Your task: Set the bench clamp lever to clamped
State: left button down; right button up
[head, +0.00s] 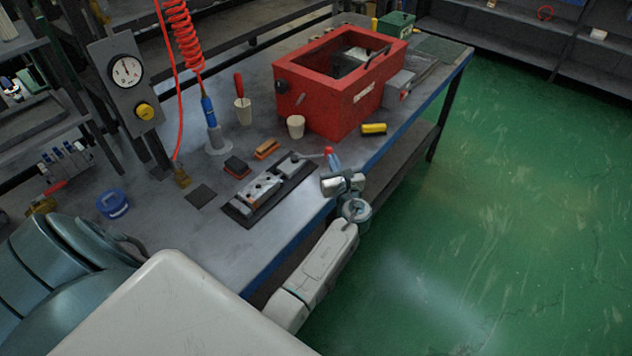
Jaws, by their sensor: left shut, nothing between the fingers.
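The bench clamp is a pale metal block (262,187) on a long black base plate (238,213) near the front edge of the bench. A grey pivot part (289,164) sits at its far end. A thin lever (312,156) runs from there to the right and ends at a red tip (328,151). My left gripper (333,161) is at the red tip, with its fingers shut and nothing between them. It looks close to or touching the lever end; I cannot tell which. The wrist hangs over the bench edge. My right gripper is not in view.
A large red box (316,107) stands behind the clamp, with a yellow object (373,128) beside it. A beige cup (295,127), an orange block (267,149) and a dark block (237,166) lie nearby. A gauge panel (126,85) stands at left. Green floor (500,220) is open at right.

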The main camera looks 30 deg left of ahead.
pick_arm(q)
jog(key=w+n+g+y+b, duration=0.1)
jog(key=g, duration=0.1)
jog(key=w+a+n+g+y+b, duration=0.1)
jog(key=w+n+g+b, duration=0.1)
jog(key=w+n+g+y+b, duration=0.1)
jog(key=shift+w+a+f+n+g+y, duration=0.15)
jog(key=shift+w+a+n+g+y, duration=0.15)
jog(key=shift+w+a+g, duration=0.1)
jog(key=shift+w+a+g+b, duration=0.2)
jog(key=shift+g+b, duration=0.1)
jog(key=shift+b, duration=0.05)
jog(key=shift+w+a, duration=0.55)
jog(key=shift+w+a+b, duration=0.2)
jog(key=shift+b, duration=0.1)
jog(key=shift+r, duration=0.2)
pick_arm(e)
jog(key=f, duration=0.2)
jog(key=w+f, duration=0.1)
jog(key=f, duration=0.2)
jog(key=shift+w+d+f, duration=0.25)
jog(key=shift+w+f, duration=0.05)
pick_arm(q)
jog(key=shift+w+r, duration=0.1)
jog(key=shift+r, duration=0.05)
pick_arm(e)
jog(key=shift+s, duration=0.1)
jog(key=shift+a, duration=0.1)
